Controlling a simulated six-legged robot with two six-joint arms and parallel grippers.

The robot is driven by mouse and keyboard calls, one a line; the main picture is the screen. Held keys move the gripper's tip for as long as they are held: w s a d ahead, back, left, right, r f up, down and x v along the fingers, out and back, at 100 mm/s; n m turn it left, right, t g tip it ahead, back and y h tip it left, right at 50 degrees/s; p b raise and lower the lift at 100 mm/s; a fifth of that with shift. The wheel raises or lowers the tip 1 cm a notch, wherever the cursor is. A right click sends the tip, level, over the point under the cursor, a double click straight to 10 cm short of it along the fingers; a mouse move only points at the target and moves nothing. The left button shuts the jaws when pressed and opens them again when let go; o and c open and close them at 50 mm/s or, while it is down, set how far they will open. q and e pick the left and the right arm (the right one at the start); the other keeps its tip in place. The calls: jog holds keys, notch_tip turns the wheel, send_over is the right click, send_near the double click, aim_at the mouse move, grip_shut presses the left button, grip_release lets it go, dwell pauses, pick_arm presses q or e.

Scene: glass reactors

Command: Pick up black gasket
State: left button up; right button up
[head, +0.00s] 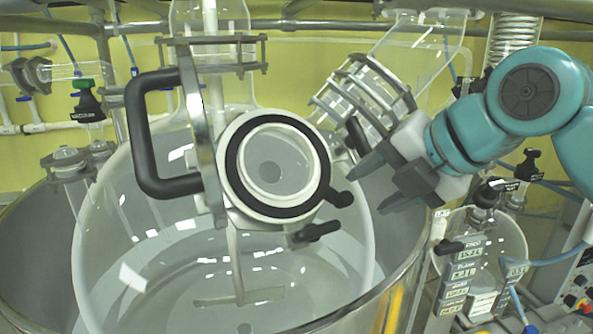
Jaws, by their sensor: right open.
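The black gasket (234,170) is a flat dark ring around the round opening of the white port on the big glass reactor, at the middle of the head view. My right gripper (368,190) reaches in from the right, with its two dark fingers apart and nothing between them. It is to the right of the gasket, and a gap shows between them in the picture. How far apart they are in depth I cannot tell. My left gripper is not in view.
A port door (196,115) with a black handle (139,135) stands swung open left of the port. Black clamp knobs (340,199) stick out at the port's lower right. A clamped glass neck (362,92) stands above my right gripper. Labelled equipment (466,270) is at lower right.

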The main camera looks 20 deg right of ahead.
aim_at(348, 195)
jog(key=x, duration=0.5)
jog(key=shift+w+a+r+p, duration=0.2)
jog(key=shift+a+r+p, duration=0.1)
jog(key=shift+d+f, duration=0.1)
jog(key=shift+d, duration=0.05)
jog(key=shift+s, duration=0.35)
jog(key=shift+w, duration=0.35)
jog(key=c, duration=0.9)
grip_shut()
jog(key=shift+s, duration=0.15)
